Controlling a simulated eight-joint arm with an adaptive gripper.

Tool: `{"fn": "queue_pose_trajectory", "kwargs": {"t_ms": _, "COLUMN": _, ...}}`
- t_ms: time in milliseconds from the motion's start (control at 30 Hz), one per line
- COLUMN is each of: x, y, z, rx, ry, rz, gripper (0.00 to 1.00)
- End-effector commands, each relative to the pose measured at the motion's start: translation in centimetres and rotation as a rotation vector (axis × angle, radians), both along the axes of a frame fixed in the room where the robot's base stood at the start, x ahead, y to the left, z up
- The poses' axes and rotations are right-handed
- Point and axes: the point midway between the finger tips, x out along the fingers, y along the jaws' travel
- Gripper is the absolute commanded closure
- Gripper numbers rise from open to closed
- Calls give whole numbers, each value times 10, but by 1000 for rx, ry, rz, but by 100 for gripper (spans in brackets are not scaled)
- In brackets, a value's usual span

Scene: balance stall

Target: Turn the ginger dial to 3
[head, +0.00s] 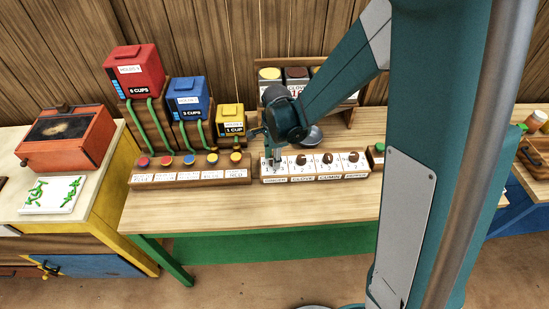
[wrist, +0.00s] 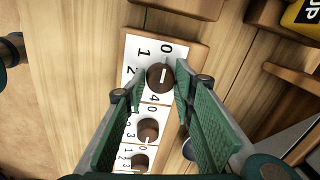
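The dial panel (head: 315,178) stands on the wooden counter, with labels that seem to read ginger, clove, cumin and a last one too small to read. My gripper (head: 273,163) is over its left end and hides the ginger dial in the head view. In the wrist view the ginger dial (wrist: 158,79) is a round brown knob with a white mark, on a white plate with numbers. The mark appears to point near the 0. My gripper (wrist: 160,76) is open, its green fingers on either side of this dial. I cannot tell whether they touch it.
The clove dial (head: 301,160) and cumin dial (head: 328,158) sit close to the right. A button panel (head: 190,183) stands left of the dial panel. Red (head: 134,72), blue (head: 188,97) and yellow (head: 230,119) dispensers stand behind it. The counter front (head: 250,212) is clear.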

Motion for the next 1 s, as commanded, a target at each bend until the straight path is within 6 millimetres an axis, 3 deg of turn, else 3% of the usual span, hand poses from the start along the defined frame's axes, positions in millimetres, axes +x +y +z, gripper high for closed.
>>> {"fn": "queue_pose_trajectory", "kwargs": {"t_ms": 100, "x": 0, "y": 0, "z": 0, "rx": 0, "ry": 0, "rz": 0, "gripper": 88}}
{"fn": "queue_pose_trajectory", "kwargs": {"t_ms": 567, "x": 0, "y": 0, "z": -1, "rx": -1, "ry": 0, "rz": 57, "gripper": 88}}
{"fn": "queue_pose_trajectory", "kwargs": {"t_ms": 1000, "x": 1, "y": -1, "z": -2, "rx": 0, "ry": 0, "rz": 354, "gripper": 88}}
